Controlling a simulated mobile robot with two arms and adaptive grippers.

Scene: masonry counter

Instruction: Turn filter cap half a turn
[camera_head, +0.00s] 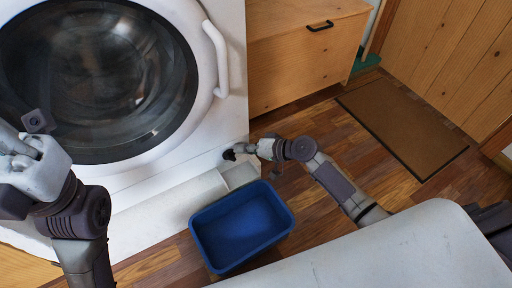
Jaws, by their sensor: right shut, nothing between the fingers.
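The washing machine (170,178) is white, with a big round dark glass door. My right gripper (231,153) reaches in from the right to the machine's lower right front corner. Its dark fingertips are shut, with nothing between them, and are at or very close to the machine's front. The filter cap cannot be made out clearly; the gripper covers that spot, and I cannot tell whether they touch. My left gripper (34,121) is at the left edge, in front of the door and apart from the filter area; its fingers are not clear enough to judge.
A blue bin (204,246) stands on the wooden floor below my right gripper. A white flap or ledge (240,175) juts out at the machine's lower right. A wooden drawer cabinet (300,70) stands right of the machine. A brown mat (403,122) lies at the right.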

